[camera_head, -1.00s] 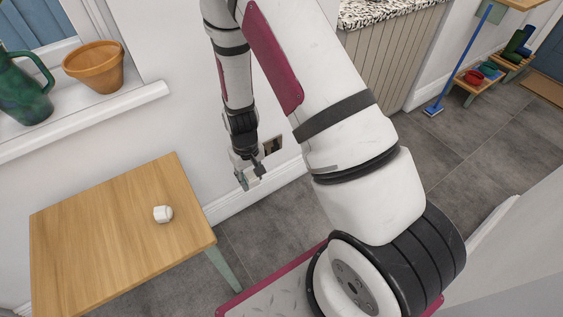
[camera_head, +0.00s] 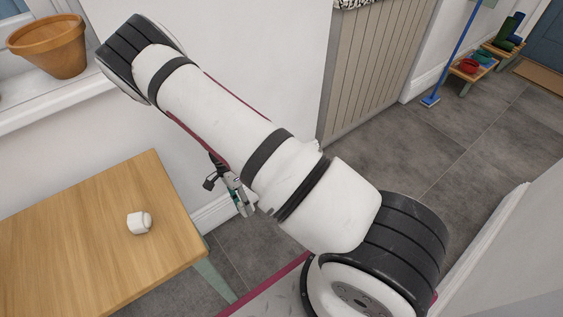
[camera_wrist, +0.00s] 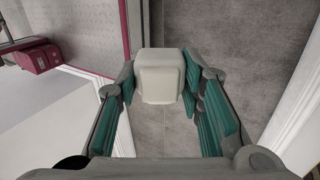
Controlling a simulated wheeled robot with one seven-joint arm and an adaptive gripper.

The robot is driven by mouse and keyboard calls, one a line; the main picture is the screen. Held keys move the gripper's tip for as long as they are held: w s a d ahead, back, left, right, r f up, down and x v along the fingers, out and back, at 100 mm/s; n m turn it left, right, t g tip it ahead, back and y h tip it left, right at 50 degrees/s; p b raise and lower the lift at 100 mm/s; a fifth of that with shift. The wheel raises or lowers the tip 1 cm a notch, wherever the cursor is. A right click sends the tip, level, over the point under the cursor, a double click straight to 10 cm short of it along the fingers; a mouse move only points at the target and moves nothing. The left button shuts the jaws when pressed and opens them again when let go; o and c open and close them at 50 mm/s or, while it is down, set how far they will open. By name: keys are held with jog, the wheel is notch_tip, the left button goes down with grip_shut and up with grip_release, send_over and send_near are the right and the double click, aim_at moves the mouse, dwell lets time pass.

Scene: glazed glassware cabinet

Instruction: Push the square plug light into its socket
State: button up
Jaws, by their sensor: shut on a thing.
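My gripper (camera_wrist: 160,92) is shut on a cream-white, square-faced plug light (camera_wrist: 160,72) in the wrist view. Its green-padded fingers are on either side of the light, above grey floor. In the head view my gripper (camera_head: 240,196) hangs low between the table and my arm, and the light in it is hard to make out. The wall socket does not show in either present view; my arm covers much of the wall. A second small white piece (camera_head: 138,223), with a rounded end, lies on the table.
The wooden table (camera_head: 80,250) stands at the left, below a sill with a terracotta pot (camera_head: 48,46). A ribbed panel (camera_head: 375,65) stands at the back. A blue-handled mop (camera_head: 445,60) leans at the right. Grey floor (camera_head: 470,130) is open there.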

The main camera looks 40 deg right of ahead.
jog(key=w+d+f+m+t+y+b, duration=0.3)
jog(key=w+f+m+t+y+b, duration=0.3)
jog(key=m, duration=0.5)
jog(key=w+d+f+m+t+y+b, duration=0.2)
jog(key=w+f+m+t+y+b, duration=0.35)
jog(key=m, duration=0.55)
jog(key=w+d+f+m+t+h+b, duration=0.2)
jog(key=d+m+t+h+b, duration=0.1)
jog(key=d, duration=0.5)
jog(key=w+d+f+m+t+h+b, duration=0.2)
jog(key=w+d+m+t+h+b, duration=0.1)
jog(key=d, duration=0.5)
jog(key=w+d+f+m+t+h+b, duration=0.2)
jog(key=w+d+m+t+h+b, duration=0.1)
jog(key=d+m+t+h+b, duration=0.1)
jog(key=d+m+t+h, duration=0.1)
jog(key=d+m+t, duration=0.1)
jog(key=d+m, duration=0.1)
jog(key=shift+d+f+m, duration=0.25)
jog(key=shift+d+m, duration=0.05)
jog(key=shift+d, duration=0.3)
jog(key=shift+w, duration=0.2)
jog(key=w+b, duration=0.2)
jog(key=w, duration=0.3)
jog(key=shift+w+a+b, duration=0.15)
jog(key=shift+w+b, duration=0.1)
jog(key=shift+b, duration=0.1)
jog(key=shift+p, duration=0.55)
